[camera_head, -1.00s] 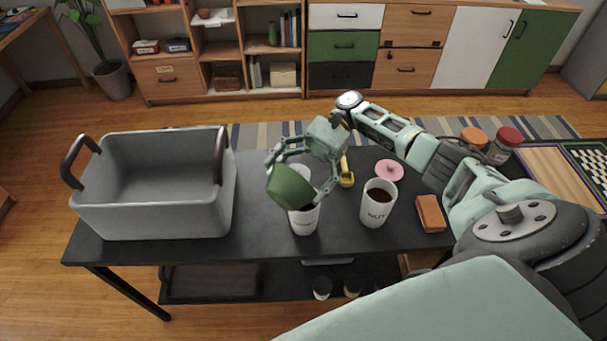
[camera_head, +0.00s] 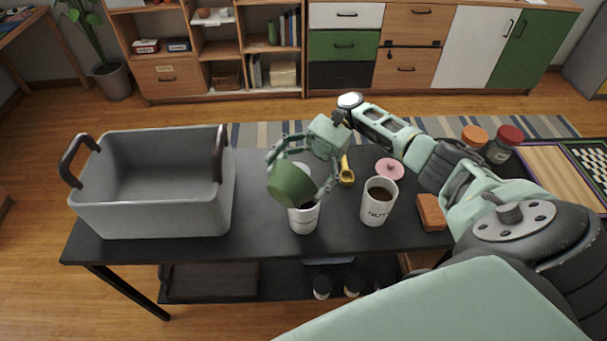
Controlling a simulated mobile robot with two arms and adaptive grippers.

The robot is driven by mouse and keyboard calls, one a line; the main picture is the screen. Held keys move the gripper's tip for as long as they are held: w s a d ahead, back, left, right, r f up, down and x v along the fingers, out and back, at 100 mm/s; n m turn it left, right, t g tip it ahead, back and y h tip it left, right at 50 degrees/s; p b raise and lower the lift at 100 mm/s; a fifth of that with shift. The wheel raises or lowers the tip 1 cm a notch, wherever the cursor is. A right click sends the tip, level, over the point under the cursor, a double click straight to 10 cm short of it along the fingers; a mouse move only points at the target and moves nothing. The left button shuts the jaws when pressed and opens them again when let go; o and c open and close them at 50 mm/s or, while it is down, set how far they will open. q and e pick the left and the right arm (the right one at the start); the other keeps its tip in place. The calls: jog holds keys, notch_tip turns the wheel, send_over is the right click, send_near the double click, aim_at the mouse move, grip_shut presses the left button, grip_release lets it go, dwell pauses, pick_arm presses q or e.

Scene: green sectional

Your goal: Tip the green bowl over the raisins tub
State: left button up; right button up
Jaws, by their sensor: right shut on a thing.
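The green bowl (camera_head: 290,186) is held in the air by my right gripper (camera_head: 292,172), which is shut on it. The bowl is tilted, its lower side leaning toward the right, over a white tub (camera_head: 304,221). The bowl and gripper cover most of that tub's mouth and part of its lettering, so I cannot read its label. A second white tub (camera_head: 377,210), lettered "NUT…", stands to its right with dark brown contents. The bowl's inside is hidden. My left gripper does not show.
A grey bin (camera_head: 150,215) with dark handles fills the table's left end. A pink lid (camera_head: 389,169), a yellow object (camera_head: 346,172), an orange block (camera_head: 431,212) and jars (camera_head: 505,143) lie around my right arm. Bare black table (camera_head: 258,215) shows between bin and tubs.

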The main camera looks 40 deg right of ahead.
jog(key=shift+w+d+y+b, duration=0.1)
jog(key=shift+d+y+b, duration=0.05)
jog(key=shift+y+b, duration=0.2)
dwell(0.4)
jog(key=shift+b, duration=0.35)
jog(key=shift+d+r+y, duration=0.1)
jog(key=shift+d+y, duration=0.05)
jog(key=shift+y, duration=0.1)
jog(key=shift+d+f+b, duration=0.1)
jog(key=shift+f+b, duration=0.1)
jog(key=shift+b, duration=0.7)
jog(key=shift+g+b, duration=0.3)
jog(key=shift+b, duration=0.05)
jog(key=shift+r+y, duration=0.15)
jog(key=shift+y, duration=0.15)
